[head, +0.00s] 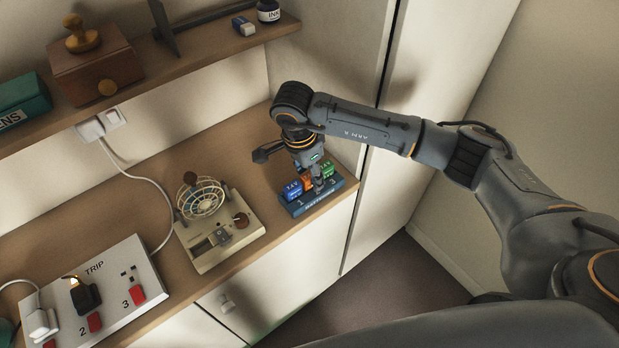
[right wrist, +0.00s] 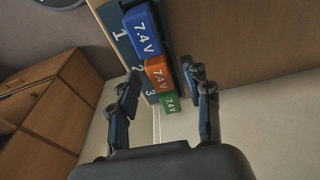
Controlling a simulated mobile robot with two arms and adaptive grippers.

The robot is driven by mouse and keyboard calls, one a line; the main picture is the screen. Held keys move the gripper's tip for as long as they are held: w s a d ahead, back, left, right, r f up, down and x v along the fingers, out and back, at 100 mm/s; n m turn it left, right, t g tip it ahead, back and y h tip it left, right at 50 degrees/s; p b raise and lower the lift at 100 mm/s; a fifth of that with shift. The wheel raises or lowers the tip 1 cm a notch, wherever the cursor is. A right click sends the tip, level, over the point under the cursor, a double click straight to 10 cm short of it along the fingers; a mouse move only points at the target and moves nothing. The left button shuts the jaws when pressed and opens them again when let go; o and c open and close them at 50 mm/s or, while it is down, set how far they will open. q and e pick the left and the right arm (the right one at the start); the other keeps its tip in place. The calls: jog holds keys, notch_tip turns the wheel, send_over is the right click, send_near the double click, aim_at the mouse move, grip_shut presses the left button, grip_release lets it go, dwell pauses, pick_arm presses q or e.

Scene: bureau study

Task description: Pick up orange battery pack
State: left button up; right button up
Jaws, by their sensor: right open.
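The orange battery pack (right wrist: 158,74) sits in the middle slot of a dark blue battery tray (head: 316,203), between a blue pack (head: 293,190) and a green pack (head: 326,169). In the head view the orange pack (head: 307,182) is partly hidden by my right gripper (head: 318,188), which is over the tray and points down. In the right wrist view the gripper (right wrist: 166,84) is open, with one finger on each side of the orange and green packs. I cannot tell whether the fingers touch anything. My left gripper is not in view.
A beige device with a wire cage (head: 205,238) stands left of the tray. A white TRIP panel (head: 120,277) with red switches lies farther left. A shelf (head: 170,70) runs above the desk at the back. The desk's front edge is close to the tray.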

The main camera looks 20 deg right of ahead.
jog(key=shift+c, duration=0.4)
grip_shut()
